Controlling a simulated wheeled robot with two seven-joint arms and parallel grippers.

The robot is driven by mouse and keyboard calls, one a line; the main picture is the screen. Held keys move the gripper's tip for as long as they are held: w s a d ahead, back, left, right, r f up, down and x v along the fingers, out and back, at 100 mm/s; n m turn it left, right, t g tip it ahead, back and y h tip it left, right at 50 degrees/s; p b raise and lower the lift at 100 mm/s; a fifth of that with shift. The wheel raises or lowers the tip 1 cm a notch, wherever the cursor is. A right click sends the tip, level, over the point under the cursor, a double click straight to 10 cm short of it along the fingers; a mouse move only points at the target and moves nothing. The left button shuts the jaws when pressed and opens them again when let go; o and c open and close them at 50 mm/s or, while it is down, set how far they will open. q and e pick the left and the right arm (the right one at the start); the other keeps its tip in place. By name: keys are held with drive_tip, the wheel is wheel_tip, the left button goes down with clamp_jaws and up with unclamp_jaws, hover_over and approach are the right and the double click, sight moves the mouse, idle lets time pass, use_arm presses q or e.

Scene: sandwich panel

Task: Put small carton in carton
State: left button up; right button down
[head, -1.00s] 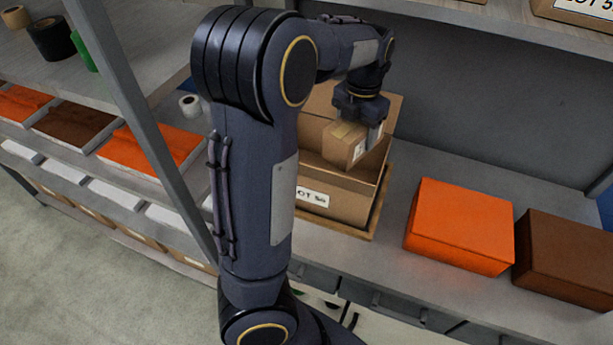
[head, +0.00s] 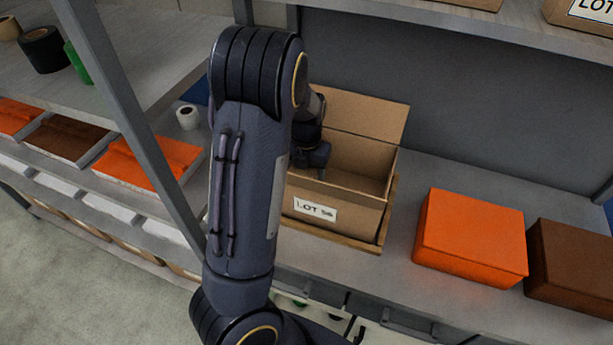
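The carton (head: 352,205) is an open brown box labelled "LOT 56", standing upright on a wooden tray (head: 384,232) with its back flap raised. My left arm crosses in front and hides its left part. My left gripper (head: 320,172) is at the carton's opening, partly hidden behind my own arm. I cannot tell whether its fingers are open or shut. The small carton does not show in the head view now. The visible right part of the carton's inside looks empty. My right gripper is not in view.
An orange box (head: 470,238) and a brown box (head: 572,265) stand right of the carton on the same shelf. A grey post (head: 125,100) rises at left. A white roll (head: 187,117) lies behind it. An upper shelf (head: 480,30) overhangs the back.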

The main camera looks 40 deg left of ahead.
use_arm(q)
drive_tip(key=shift+w+f, duration=0.1)
drive_tip(key=shift+f, duration=0.85)
drive_tip(key=shift+f, duration=0.1)
drive_tip(key=o, duration=1.2)
drive_tip(key=shift+c, duration=0.2)
wheel_tip(320, 180, up, 12)
drive_tip(key=shift+r, duration=0.2)
